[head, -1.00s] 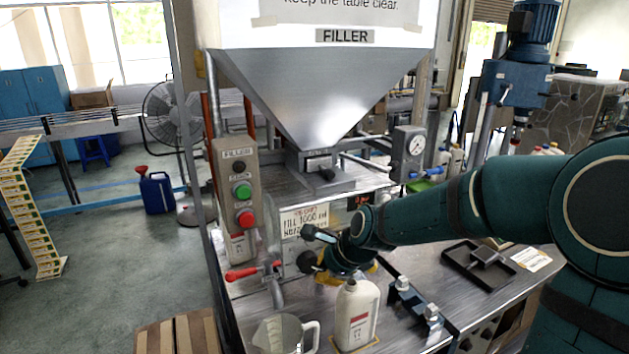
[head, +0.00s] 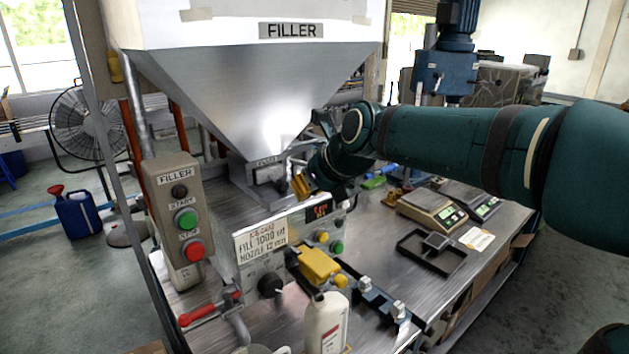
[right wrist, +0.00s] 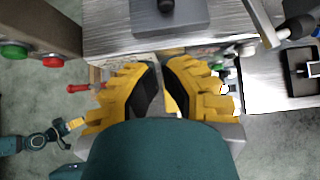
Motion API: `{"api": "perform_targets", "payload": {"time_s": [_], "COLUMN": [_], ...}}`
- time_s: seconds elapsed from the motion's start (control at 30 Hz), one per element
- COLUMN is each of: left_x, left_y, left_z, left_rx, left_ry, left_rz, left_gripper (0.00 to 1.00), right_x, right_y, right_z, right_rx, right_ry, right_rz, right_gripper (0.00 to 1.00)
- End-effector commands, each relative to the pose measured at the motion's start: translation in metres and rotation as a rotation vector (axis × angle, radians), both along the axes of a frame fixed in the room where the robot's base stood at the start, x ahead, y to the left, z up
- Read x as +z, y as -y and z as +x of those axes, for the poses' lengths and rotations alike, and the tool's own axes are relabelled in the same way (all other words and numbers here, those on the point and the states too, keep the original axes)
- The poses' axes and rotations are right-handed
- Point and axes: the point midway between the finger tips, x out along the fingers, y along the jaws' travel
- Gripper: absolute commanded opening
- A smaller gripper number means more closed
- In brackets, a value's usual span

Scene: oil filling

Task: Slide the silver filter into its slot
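A silver-grey block with a dark knob, which looks like the silver filter (head: 268,174), sits at the hopper's lower outlet in the head view. It also shows at the top of the right wrist view (right wrist: 185,22), ahead of the fingertips and apart from them. My right gripper (head: 302,186) is just right of and slightly below it, with its yellow fingers partly hidden by the wrist. In the right wrist view the right gripper (right wrist: 162,72) is open, with an empty gap between black pads. My left gripper (right wrist: 75,125) shows small at the left of that view. The slot's inside is hidden.
A button box (head: 180,215) stands left of the hopper (head: 262,85). The controller (head: 312,225), a yellow block (head: 319,264), a white bottle (head: 325,322) and a red-handled valve (head: 212,308) are below. Scales (head: 430,210) and a black tray (head: 432,256) lie right.

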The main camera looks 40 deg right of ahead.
Motion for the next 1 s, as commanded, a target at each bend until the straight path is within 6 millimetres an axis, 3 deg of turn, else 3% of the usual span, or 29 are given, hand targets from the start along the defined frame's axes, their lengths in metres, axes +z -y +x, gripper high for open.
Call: {"api": "perform_targets", "payload": {"time_s": [0.23, 0.5, 1.0], "left_x": [-0.007, -0.004, -0.003], "left_y": [0.000, 0.000, 0.000], "left_z": [0.000, 0.000, 0.000], "left_rx": [0.000, 0.000, 0.000], "left_ry": [-0.001, 0.000, 0.001], "left_rz": [0.001, 0.001, 0.001], "left_gripper": [1.00, 1.00, 1.00], "right_x": [-0.037, -0.034, -0.033], "right_y": [0.003, 0.007, 0.008], "right_z": [0.035, 0.067, 0.073], "right_rx": [0.003, 0.001, 0.001], "right_ry": [-0.004, -0.001, 0.000], "right_rz": [0.002, -0.001, -0.001], "right_gripper": [0.00, 0.00, 0.00]}}
